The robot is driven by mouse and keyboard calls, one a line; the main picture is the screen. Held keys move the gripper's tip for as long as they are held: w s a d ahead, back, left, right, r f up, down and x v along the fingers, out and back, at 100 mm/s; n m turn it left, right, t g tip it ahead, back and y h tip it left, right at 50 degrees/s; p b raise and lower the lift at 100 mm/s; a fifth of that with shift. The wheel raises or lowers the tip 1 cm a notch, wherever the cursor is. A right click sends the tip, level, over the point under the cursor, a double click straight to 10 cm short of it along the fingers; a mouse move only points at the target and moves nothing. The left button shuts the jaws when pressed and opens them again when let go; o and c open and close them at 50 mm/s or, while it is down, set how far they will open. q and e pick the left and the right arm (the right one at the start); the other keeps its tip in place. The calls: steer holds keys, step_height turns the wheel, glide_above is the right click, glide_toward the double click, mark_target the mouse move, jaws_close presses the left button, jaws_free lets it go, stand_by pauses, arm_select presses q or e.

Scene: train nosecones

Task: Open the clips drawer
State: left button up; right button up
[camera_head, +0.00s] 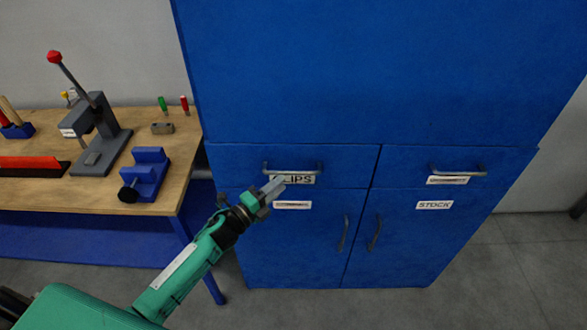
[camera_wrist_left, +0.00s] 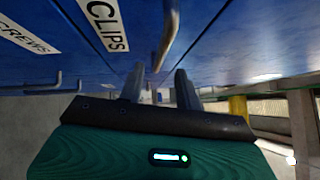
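The clips drawer (camera_head: 335,165) is at the upper left of the blue cabinet's lower section, its front flush with the cabinet. Its grey bar handle (camera_head: 293,166) runs along the top, just above the CLIPS label, which the gripper partly covers. My left gripper (camera_head: 274,186) is in front of the label, just below the handle. In the left wrist view its two fingers (camera_wrist_left: 160,85) are apart with nothing between them. The handle (camera_wrist_left: 168,38) shows just beyond the fingertips there, beside the CLIPS label (camera_wrist_left: 107,24). I cannot tell whether they touch. My right gripper is not in view.
A second drawer (camera_head: 400,165) with a handle is to the right. Two doors with upright handles are below, the right one labelled STOCK (camera_head: 434,205). A wooden workbench (camera_head: 85,195) with a lever press (camera_head: 108,130) and a blue vise (camera_head: 148,173) stands left of the cabinet.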

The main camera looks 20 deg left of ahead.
mark_target(293, 173)
arm_select(q)
steer(key=p+x, duration=0.1)
steer(key=x, duration=0.5)
steer(key=shift+w+d+p, duration=0.1)
steer(key=shift+w+p, duration=0.2)
steer(key=shift+p, duration=0.1)
steer(key=shift+c, duration=0.6)
jaws_close()
